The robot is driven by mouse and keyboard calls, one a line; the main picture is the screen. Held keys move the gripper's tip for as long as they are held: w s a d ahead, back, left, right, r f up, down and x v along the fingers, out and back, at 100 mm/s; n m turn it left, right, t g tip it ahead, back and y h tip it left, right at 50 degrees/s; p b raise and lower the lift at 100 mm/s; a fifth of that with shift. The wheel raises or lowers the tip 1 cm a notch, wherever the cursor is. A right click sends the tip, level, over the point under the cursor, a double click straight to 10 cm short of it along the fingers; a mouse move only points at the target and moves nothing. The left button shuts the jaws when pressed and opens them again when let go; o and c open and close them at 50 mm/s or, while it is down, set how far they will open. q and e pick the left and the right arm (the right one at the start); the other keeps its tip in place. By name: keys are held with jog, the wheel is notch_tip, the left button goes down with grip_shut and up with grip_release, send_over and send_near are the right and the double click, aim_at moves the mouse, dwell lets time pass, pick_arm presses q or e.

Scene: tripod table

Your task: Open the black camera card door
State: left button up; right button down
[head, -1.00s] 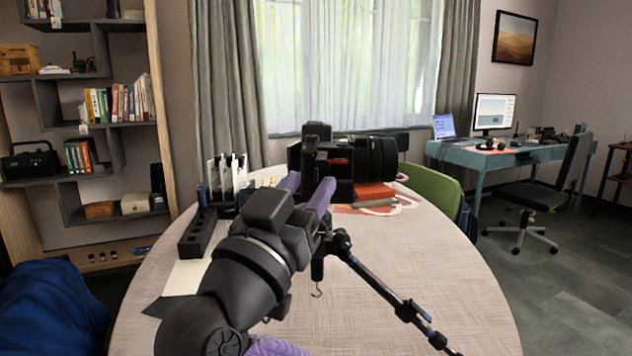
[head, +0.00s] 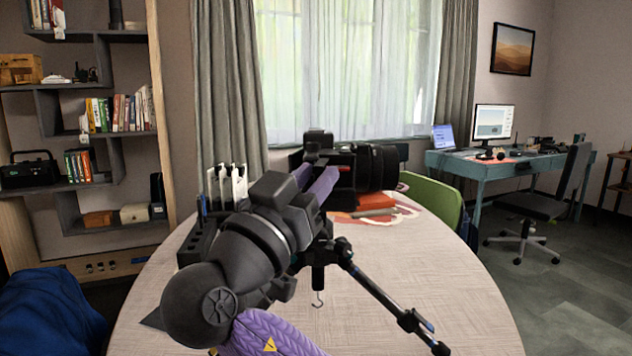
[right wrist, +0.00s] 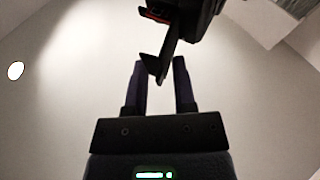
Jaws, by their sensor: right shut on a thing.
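The black camera (head: 376,167) with a large lens is at the far side of the round table, its lens towards the right. A little red shows on its near side. My right gripper (head: 318,180), with purple fingers, reaches its left rear side; the arm hides part of the body. In the right wrist view the camera (right wrist: 190,18) is at the top. Its thin black card door (right wrist: 154,66) stands out from the body, its end between the fingertips of my right gripper (right wrist: 159,68), which is shut on it. My left gripper is not in view.
A black tripod (head: 385,302) stands on the table (head: 440,270), a leg reaching to the lower right. A black holder with white upright pieces (head: 228,185) is on the left. Orange and red flat items (head: 372,205) lie near the camera.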

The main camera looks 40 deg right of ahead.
jog(key=shift+w+a+m+g+h, duration=0.2)
jog(key=shift+m+g, duration=0.25)
jog(key=shift+g, duration=0.5)
jog(key=shift+w+a+m+g+h, duration=0.1)
jog(key=shift+m+g+h, duration=0.3)
jog(key=shift+g, duration=0.55)
jog(key=c, duration=0.7)
grip_release()
jog(key=shift+d, duration=0.1)
jog(key=shift+c, duration=0.2)
jog(key=p+v, duration=0.1)
jog(key=v, duration=0.9)
